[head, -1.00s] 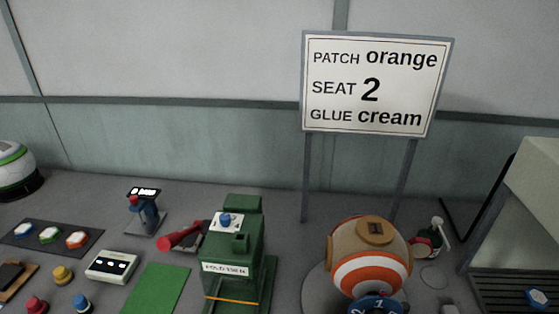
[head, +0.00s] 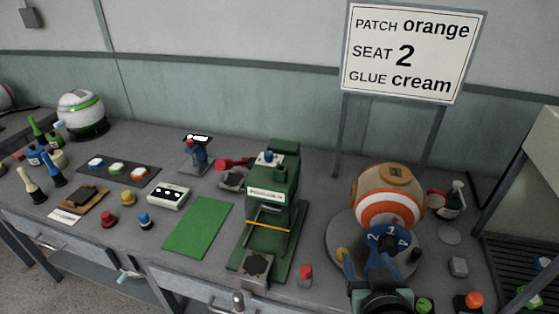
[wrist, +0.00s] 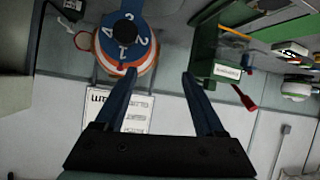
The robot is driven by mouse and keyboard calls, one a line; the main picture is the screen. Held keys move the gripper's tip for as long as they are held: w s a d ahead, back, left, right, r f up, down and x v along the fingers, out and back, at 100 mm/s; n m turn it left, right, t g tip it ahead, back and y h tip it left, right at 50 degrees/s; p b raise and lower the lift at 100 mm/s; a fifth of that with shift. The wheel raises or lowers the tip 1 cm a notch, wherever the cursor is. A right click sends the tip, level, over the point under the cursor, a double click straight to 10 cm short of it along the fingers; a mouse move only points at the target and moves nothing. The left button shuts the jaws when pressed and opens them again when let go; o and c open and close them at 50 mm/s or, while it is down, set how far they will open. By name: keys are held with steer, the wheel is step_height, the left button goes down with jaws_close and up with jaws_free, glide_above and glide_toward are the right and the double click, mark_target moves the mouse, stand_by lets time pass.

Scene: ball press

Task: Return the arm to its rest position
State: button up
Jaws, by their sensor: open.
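My gripper (wrist: 158,73) shows in the wrist view with its two blue fingers spread apart and nothing between them. Beyond the fingertips in that view are the blue numbered dial (wrist: 123,42) with a black knob and the green press (wrist: 218,50), one on each side. The fingers look clear of both, though depth is hard to judge. In the head view the orange-and-white striped ball (head: 388,208) sits on a grey round base, with the blue dial (head: 385,240) in front of it. A dark blue and black part of my arm seems to overlap the area below the dial.
The green press (head: 285,190) stands left of the ball, beside a green mat (head: 198,227). A sign (head: 412,52) on posts rises behind. Coloured buttons, a switch box (head: 168,195) and a white ball (head: 82,112) crowd the left. A slatted rack (head: 515,270) stands right.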

steer(key=w+a+r+t, duration=0.1)
steer(key=a+r+t, duration=0.2)
steer(key=r, duration=0.7)
steer(key=a+r+t, duration=0.3)
steer(key=r, duration=0.7)
steer(key=w+a+r+t, duration=0.1)
steer(key=a+r+t, duration=0.2)
steer(key=r, duration=0.7)
steer(key=s+a+r+t+y, duration=0.1)
steer(key=s+a+r+t, duration=0.2)
steer(key=r, duration=0.6)
steer(key=s+a+r+t, duration=0.3)
steer(key=s+r, duration=0.5)
steer(key=r, duration=0.1)
steer(key=shift+s+a+y, duration=0.25)
steer(key=shift+a+y, duration=0.05)
steer(key=shift+y, duration=0.1)
